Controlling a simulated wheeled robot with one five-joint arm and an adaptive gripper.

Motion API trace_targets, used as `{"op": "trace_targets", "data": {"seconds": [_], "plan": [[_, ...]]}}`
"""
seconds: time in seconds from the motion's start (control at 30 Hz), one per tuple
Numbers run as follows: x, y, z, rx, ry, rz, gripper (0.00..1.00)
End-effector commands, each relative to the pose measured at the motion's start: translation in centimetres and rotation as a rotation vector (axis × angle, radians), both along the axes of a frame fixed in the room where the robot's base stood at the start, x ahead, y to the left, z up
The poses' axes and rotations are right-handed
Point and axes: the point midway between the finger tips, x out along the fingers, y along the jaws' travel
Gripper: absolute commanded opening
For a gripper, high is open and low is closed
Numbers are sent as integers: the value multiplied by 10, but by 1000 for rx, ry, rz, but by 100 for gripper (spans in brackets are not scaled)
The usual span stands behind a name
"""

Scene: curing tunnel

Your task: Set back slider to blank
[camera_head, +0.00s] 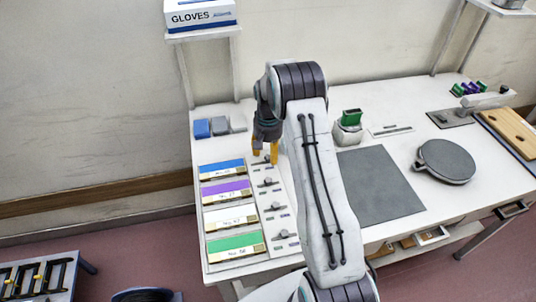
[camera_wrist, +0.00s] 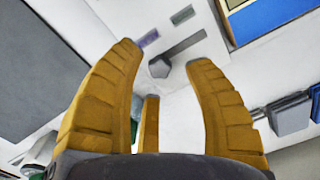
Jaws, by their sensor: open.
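The slider panel (camera_head: 284,222) is a narrow white strip on the table with several grey sliders in a row from back to front. Its back slider (camera_head: 262,161) lies beside the blue card and is partly hidden by my fingers. In the wrist view a grey round knob (camera_wrist: 159,68) and a slanted grey bar show between and beyond my fingertips, with small purple and grey marks near them. My gripper (camera_head: 265,155) is open, its yellow fingers pointing down over the back end of the panel. The wrist view shows the fingers spread and empty (camera_wrist: 167,56). I cannot tell if they touch the slider.
Blue (camera_head: 221,168), purple (camera_head: 226,192), white and green (camera_head: 235,246) labelled cards lie left of the panel. Blue and grey blocks (camera_head: 202,128) stand behind them. A grey mat (camera_head: 380,187), a green-topped device (camera_head: 350,122) and a round grey disc (camera_head: 446,160) are to the right.

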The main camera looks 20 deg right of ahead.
Motion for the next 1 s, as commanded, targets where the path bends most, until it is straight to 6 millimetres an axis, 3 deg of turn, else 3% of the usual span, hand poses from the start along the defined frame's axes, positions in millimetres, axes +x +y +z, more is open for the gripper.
{"op": "trace_targets", "data": {"seconds": [0.2,0.6,1.0], "plan": [[0,0,-14,0,1,1,47],[0,0,-17,0,0,1,47],[0,0,-17,0,0,1,12]]}}
